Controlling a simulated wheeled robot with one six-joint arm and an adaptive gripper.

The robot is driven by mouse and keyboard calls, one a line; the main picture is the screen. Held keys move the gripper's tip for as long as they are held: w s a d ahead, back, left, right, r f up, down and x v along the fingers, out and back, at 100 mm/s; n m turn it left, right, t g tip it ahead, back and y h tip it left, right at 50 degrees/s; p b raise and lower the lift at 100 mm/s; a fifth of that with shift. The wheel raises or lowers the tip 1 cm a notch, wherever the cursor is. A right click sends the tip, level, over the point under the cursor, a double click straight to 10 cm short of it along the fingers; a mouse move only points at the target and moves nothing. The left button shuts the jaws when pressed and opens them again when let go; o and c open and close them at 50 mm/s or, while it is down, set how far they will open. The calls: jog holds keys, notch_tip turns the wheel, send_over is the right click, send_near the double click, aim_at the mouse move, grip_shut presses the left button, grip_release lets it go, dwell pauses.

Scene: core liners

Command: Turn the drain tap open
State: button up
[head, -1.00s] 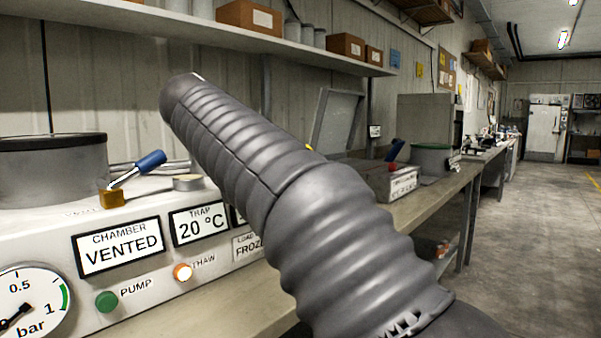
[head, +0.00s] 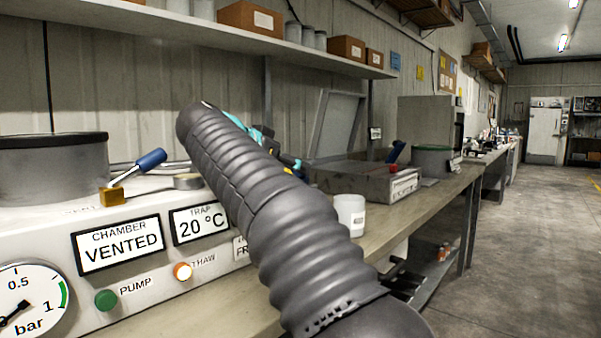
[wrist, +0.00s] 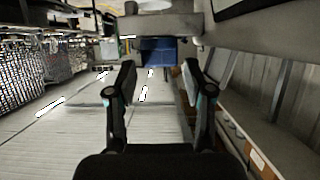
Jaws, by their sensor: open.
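A brass valve (head: 113,196) with a blue lever (head: 150,162) sits on top of the white machine, its lever slanting up to the right. I cannot tell whether this is the drain tap; no tap is labelled as such. My gripper shows in the wrist view (wrist: 159,75) with its two fingers apart and nothing between them. In the head view my grey sleeved arm hides most of it. A blue block (wrist: 158,50) appears beyond the fingertips in the wrist view, and I cannot tell what it is.
A white cup (head: 349,215) stands on the bench just right of my arm. A grey labelled box (head: 365,180) with a raised lid is farther along. The machine's front bears a "VENTED" display (head: 118,249) and a gauge (head: 20,300). The floor aisle at right is clear.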

aim_at(300, 175)
jog(key=shift+x, duration=1.75)
jog(key=c, duration=0.9)
